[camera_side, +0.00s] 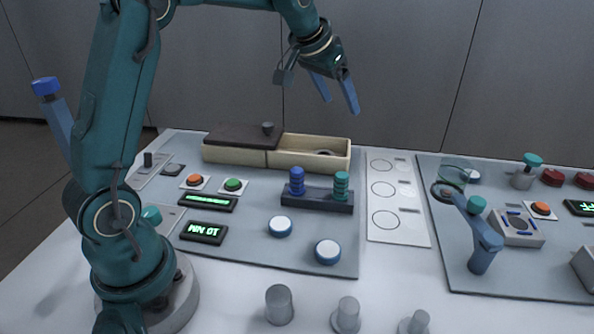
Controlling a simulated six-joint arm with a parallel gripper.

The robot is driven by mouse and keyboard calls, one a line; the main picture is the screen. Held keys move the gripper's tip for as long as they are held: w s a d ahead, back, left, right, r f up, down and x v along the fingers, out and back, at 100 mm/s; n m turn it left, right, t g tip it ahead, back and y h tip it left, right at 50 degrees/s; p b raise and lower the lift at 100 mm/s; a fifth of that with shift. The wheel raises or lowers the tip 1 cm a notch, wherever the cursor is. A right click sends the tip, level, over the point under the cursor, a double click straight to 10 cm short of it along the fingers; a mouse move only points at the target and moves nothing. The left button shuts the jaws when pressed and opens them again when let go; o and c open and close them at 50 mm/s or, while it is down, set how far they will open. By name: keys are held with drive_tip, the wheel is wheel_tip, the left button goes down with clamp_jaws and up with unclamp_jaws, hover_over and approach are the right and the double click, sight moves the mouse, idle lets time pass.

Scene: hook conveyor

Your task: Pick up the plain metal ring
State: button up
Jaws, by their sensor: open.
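My gripper (337,100) is open and empty, with its two blue fingers pointing down, high above and behind the wooden box (310,162). The box has a dark sliding lid (238,137) over its left part, and its right part is open. A small grey, curved object (325,152) shows just above the front wall inside the open part; it may be a metal ring, but most of it is hidden. A dark ring shape (436,192) also shows at the blue forked stand (483,240) on the right; I cannot tell whether it is a loose ring.
A rack (318,198) with blue and teal ribbed pegs stands in front of the box. Buttons, lit displays (203,232) and white-topped knobs (328,251) cover the panel. A card with circles (384,220) lies to its right. Grey cylinders (279,305) stand at the front.

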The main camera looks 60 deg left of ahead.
drive_tip(key=w+a+f+g, duration=0.1)
drive_tip(key=w+a+f, duration=0.25)
drive_tip(key=f, duration=0.25)
drive_tip(key=n+g, duration=0.1)
drive_tip(key=n, duration=0.1)
approach(323, 150)
drive_tip(key=f, duration=0.1)
drive_tip(key=d+f, duration=0.1)
drive_tip(key=f, duration=0.1)
drive_tip(key=shift+w+d+f, duration=0.15)
drive_tip(key=shift+w+d, duration=0.05)
drive_tip(key=shift+d, duration=0.05)
drive_tip(key=shift+x, duration=2.3)
drive_tip(key=c, duration=1.2)
